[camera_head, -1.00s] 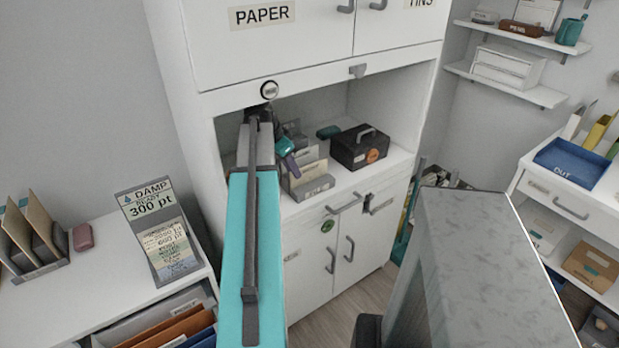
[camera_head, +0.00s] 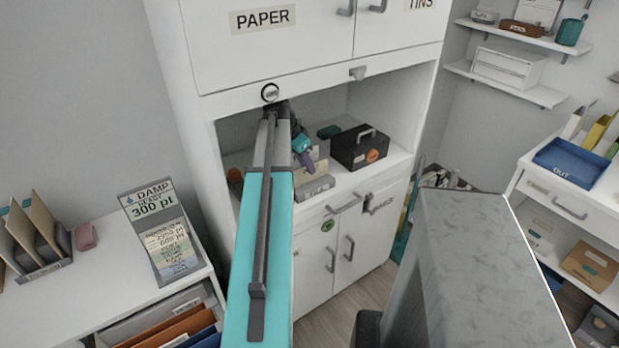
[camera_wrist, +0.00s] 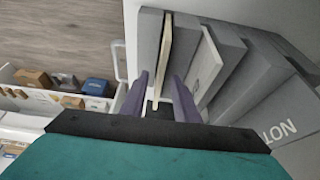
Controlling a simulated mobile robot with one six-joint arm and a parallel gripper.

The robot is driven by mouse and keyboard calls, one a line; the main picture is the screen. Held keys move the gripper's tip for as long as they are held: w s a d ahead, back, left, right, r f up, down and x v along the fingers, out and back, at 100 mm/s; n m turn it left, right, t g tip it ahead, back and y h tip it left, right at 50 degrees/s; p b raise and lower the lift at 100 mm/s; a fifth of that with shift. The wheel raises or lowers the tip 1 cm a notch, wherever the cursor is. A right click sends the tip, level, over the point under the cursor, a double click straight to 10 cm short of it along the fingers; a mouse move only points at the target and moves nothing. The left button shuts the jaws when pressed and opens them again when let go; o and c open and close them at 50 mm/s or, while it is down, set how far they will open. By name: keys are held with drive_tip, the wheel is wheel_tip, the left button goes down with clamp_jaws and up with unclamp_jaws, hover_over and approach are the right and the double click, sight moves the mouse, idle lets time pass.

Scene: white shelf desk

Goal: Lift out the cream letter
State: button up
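In the wrist view, a grey letter rack (camera_wrist: 232,48) with upright and leaning dividers stands ahead of my gripper. A thin cream letter (camera_wrist: 166,45) stands edge-on in its left slot. A paler, off-white letter (camera_wrist: 205,66) leans in the slot to its right. My gripper (camera_wrist: 159,80) is open, with its two purple-grey fingers apart and the near end of the cream letter between them. I see no clear contact.
A black box (camera_head: 358,148) with a handle stands right of the rack on the niche shelf (camera_head: 385,172). The niche's upper edge (camera_head: 330,80) passes just above my arm. A small orange-brown thing (camera_head: 235,175) lies left of my arm. Some shelf is clear before the box.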

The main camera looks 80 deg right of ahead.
drive_tip(key=shift+f, duration=0.35)
idle(0.3)
clamp_jaws()
